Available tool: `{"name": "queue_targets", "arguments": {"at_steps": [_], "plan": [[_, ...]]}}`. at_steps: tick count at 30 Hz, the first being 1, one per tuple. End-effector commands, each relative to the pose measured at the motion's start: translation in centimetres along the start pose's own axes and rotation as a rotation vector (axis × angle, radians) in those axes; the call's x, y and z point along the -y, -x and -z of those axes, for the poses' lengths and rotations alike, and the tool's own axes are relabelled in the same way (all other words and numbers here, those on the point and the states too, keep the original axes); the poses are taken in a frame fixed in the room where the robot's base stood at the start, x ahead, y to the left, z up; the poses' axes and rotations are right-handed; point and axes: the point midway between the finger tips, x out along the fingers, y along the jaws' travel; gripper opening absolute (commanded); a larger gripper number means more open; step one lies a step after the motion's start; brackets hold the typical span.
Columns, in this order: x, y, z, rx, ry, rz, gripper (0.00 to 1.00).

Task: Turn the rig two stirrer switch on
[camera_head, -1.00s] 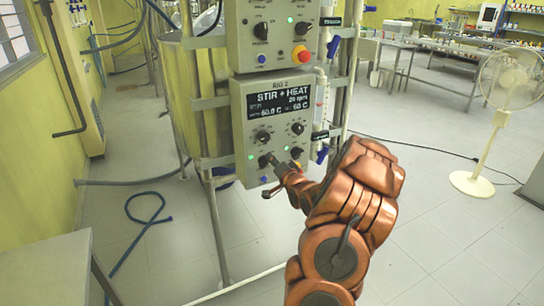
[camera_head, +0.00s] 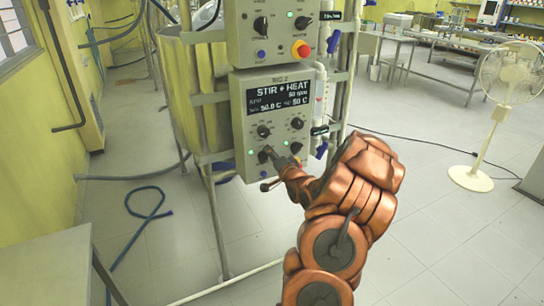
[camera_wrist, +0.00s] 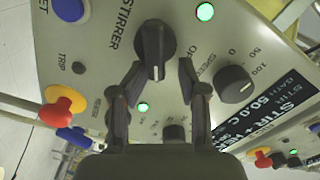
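The rig two control box (camera_head: 282,115) stands in the middle of the head view, with a display reading STIR + HEAT. In the wrist view the black stirrer knob (camera_wrist: 155,45) sits beside the label STIRRER. Its white pointer line points down in the picture, and a green lamp (camera_wrist: 205,12) beside it is lit. My gripper (camera_wrist: 161,72) has its fingers apart, one on each side of the knob's lower part, with a gap visible at least on the right. In the head view my gripper (camera_head: 270,160) is at the panel's lower left and partly hides the knob there.
A speed knob (camera_wrist: 232,84) is close to the right finger. A red and yellow stop button (camera_wrist: 62,105) and a blue button (camera_wrist: 70,9) are at the left. Another control box (camera_head: 275,30) is directly above.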

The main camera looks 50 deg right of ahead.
Motion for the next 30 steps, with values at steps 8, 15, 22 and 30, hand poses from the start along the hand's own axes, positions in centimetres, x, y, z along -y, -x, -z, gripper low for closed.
{"name": "queue_targets", "arguments": {"at_steps": [8,15,22,30], "plan": [[-0.3,0.1,0.1,0.000,-0.001,-0.005,0.43],[-0.3,1.3,0.1,-0.001,-0.002,-0.007,0.43],[-0.3,4.4,0.1,0.000,-0.003,-0.008,0.43],[-0.2,8.0,0.0,0.001,-0.002,-0.006,0.43]]}}
